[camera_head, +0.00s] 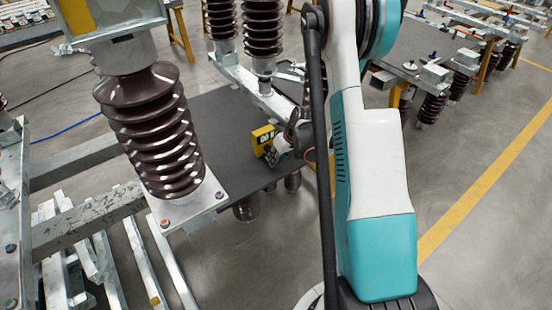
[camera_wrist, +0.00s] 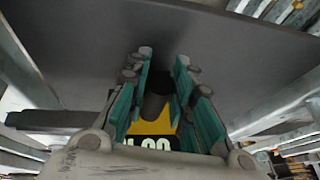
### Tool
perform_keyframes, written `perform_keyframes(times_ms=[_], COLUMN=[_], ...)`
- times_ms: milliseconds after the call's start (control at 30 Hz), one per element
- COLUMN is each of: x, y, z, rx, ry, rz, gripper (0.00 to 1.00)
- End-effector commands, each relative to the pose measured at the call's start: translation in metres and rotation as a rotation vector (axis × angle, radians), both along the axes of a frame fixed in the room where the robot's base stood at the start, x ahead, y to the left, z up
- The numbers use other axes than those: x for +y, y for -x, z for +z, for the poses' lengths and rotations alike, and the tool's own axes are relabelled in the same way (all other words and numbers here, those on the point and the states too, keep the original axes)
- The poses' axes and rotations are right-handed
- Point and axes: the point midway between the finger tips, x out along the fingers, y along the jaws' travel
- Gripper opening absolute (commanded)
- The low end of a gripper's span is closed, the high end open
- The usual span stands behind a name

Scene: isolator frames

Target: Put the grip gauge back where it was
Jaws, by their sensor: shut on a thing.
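The grip gauge (camera_head: 262,139) is a yellow block with a dark marked face. In the head view it appears over the dark grey table top (camera_head: 215,110); I cannot tell whether it touches it. My gripper (camera_head: 275,152) is shut on the gauge, at its lower right side, partly hidden by my arm. In the wrist view, the green-padded fingers of my gripper (camera_wrist: 160,95) stand on both sides of the yellow and black gauge (camera_wrist: 152,127), whose lower part is cut off by my gripper's body.
A large brown ribbed insulator (camera_head: 152,130) on a metal plate stands left of the table top. Two more ribbed insulators (camera_head: 262,30) stand behind on a steel beam. Steel beams (camera_head: 90,205) fill the lower left. Open floor (camera_head: 470,150) lies right, with a yellow line.

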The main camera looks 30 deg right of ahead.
Motion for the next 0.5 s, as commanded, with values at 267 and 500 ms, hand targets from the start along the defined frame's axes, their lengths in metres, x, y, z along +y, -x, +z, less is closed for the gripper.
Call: perform_keyframes(times_ms=[267, 500], x=[0.000, 0.000], y=[0.000, 0.000], z=[-0.005, -0.011], rx=[-0.001, -0.001], ry=[0.000, 0.000], rz=[0.000, 0.000], gripper=[0.00, 0.00])
